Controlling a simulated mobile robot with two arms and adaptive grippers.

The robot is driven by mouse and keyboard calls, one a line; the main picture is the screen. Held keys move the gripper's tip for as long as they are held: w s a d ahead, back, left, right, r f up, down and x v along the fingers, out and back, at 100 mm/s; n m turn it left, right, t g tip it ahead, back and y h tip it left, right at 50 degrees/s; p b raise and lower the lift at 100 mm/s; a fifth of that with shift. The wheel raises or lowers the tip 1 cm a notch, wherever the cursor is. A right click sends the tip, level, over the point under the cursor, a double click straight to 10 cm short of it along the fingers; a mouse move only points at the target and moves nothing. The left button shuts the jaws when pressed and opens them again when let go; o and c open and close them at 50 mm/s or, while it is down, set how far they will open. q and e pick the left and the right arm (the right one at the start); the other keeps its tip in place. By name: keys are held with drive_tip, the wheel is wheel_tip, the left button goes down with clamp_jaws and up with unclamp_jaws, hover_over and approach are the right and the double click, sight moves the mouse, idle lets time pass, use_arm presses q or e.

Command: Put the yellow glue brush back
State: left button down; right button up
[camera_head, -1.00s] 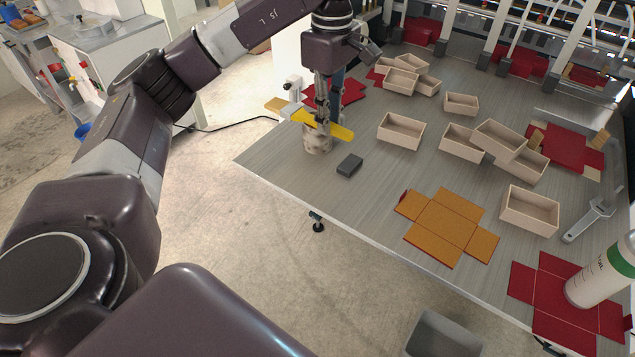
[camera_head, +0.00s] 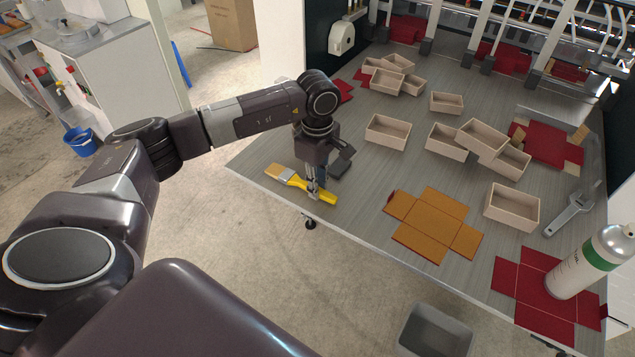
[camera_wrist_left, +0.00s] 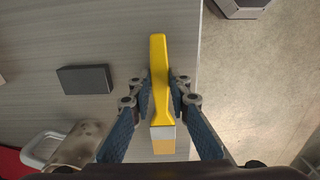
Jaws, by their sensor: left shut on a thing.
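The yellow glue brush (camera_head: 322,195) is held by my left gripper (camera_head: 312,188) low at the near left edge of the table (camera_head: 260,155). Its bristle end points left and its yellow handle points right and toward the edge. In the left wrist view the brush (camera_wrist_left: 159,75) lies between the two fingers (camera_wrist_left: 160,98), with the bristles (camera_wrist_left: 163,146) nearest the wrist. I cannot tell whether it touches the tabletop. A worn, stained pot with a handle (camera_wrist_left: 82,143) stands to the left in that view; my gripper hides it in the head view. My right gripper is not in view.
A small dark block (camera_wrist_left: 85,79) lies near the brush. A flat orange box blank (camera_head: 436,225) is to the right. Several wooden trays (camera_head: 388,131) stand further back. A white bottle with a green band (camera_head: 590,262) stands at the right. A grey bin (camera_head: 435,330) is below the edge.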

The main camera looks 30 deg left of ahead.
use_arm(q)
drive_tip(key=shift+f, duration=0.25)
drive_tip(key=shift+f, duration=0.2)
drive_tip(key=c, duration=1.8)
unclamp_jaws()
drive_tip(key=shift+r, duration=0.1)
